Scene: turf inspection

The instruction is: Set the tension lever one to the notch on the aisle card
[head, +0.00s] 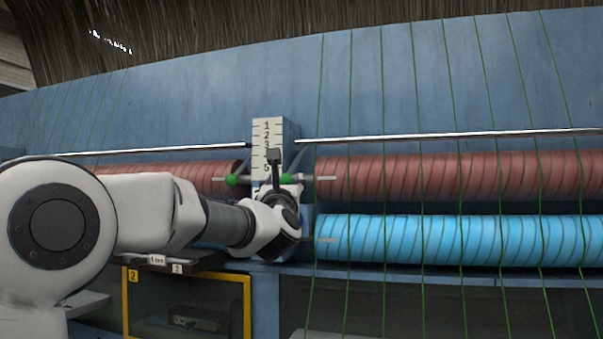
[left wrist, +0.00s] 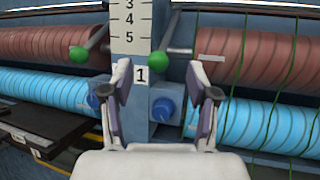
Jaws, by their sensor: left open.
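A white numbered scale (head: 267,145) is on a blue post; in the left wrist view the scale (left wrist: 130,25) shows 3, 4 and 5, with a label "1" (left wrist: 141,75) below. Two rods with green knobs flank it, a left knob (left wrist: 78,54) and a right knob (left wrist: 163,56). I cannot tell for certain which is tension lever one. My left gripper (left wrist: 160,82) is open and empty in front of the post; its fingers sit either side of the label and right knob, apparently not touching. In the head view the left gripper (head: 276,175) partly covers the scale's lower end. I cannot identify the aisle card.
Red-brown rolls (head: 450,175) and blue rolls (head: 450,240) lie beside the post, with green strands crossing them. Blue round knobs, one at right (left wrist: 163,108), sit below the label. A yellow-framed panel marked 2 (head: 247,305) and a dark ledge (head: 195,267) are lower left.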

